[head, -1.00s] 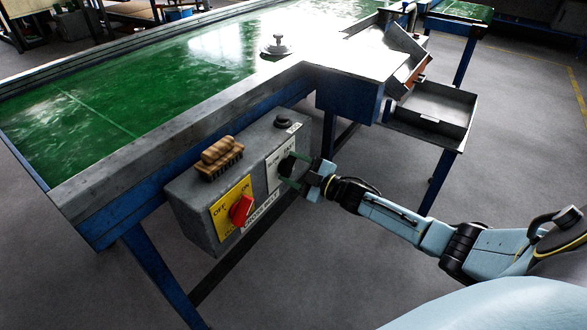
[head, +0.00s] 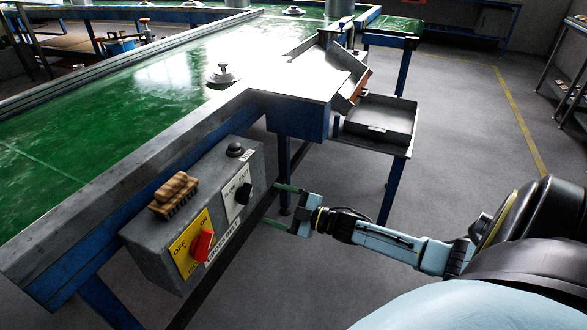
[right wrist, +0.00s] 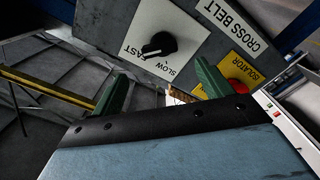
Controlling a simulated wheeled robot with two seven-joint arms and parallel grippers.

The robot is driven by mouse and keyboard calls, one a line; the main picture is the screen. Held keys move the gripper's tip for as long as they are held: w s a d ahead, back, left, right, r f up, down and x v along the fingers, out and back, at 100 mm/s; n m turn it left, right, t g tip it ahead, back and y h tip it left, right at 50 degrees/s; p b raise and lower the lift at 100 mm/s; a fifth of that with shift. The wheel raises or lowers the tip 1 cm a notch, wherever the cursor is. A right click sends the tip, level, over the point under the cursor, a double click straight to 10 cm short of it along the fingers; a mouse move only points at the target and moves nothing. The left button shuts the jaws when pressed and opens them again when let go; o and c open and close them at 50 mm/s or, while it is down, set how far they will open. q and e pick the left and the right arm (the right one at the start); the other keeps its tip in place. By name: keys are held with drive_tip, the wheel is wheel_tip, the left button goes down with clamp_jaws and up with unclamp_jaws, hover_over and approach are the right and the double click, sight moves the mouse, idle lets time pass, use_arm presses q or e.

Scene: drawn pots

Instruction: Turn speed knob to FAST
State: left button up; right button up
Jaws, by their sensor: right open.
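The black speed knob (head: 243,193) sits on a white plate (head: 232,204) marked SLOW and FAST, on the front of the grey control box (head: 150,250). It also shows in the right wrist view (right wrist: 160,44), where its pointer end seems to face the FAST lettering; the exact angle is hard to tell. My right gripper (head: 272,205) is open and empty, to the right of the knob and apart from it. In the right wrist view its green fingers (right wrist: 160,88) are spread, with the knob beyond them. My left gripper is not in view.
A red isolator switch (head: 202,245) on a yellow plate is left of the knob. A wooden brush (head: 174,194) and a black button (head: 235,150) are on top of the box. The green belt table (head: 110,120) rises behind. Open floor lies to the right.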

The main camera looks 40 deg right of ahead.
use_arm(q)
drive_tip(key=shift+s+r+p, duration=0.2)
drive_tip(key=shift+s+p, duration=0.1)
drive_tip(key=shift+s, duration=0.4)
use_arm(e)
drive_tip(key=v, duration=0.4)
drive_tip(key=shift+s+d, duration=0.1)
drive_tip(key=shift+s, duration=0.3)
drive_tip(key=shift+f, duration=0.1)
